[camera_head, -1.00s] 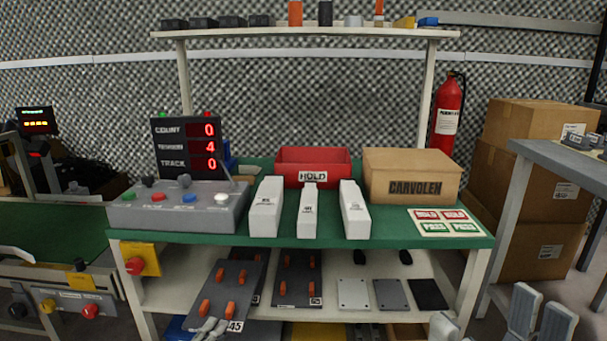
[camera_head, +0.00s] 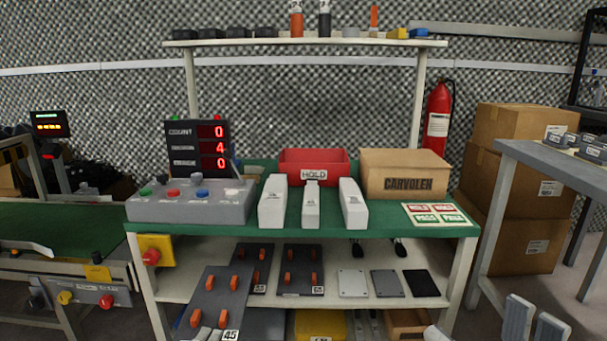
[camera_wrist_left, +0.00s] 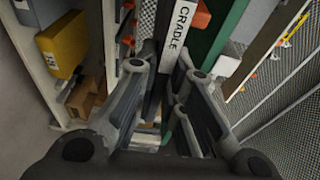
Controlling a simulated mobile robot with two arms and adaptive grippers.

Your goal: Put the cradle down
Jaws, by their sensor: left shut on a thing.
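The cradle (camera_head: 215,300) is a dark grey plate with orange pegs and a white "45" label. It is in front of the bench's lower shelf, low and left of centre in the head view, slanting toward me. In the left wrist view a white strip reading "CRADLE" (camera_wrist_left: 180,28) shows just beyond the fingers. My left gripper (camera_wrist_left: 166,82) is shut on the cradle; the exact contact is hard to see, and the head view cuts this gripper off. My right gripper (camera_head: 536,322) is at the bottom right, open, its fingers apart and empty.
The lower shelf (camera_head: 190,255) holds two similar pegged plates (camera_head: 301,268) and several flat plates. A yellow box with a red button (camera_head: 155,249) is on the bench's left leg. The green bench top (camera_head: 390,218) carries a control box, white blocks and bins. A grey table (camera_head: 545,165) stands at right.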

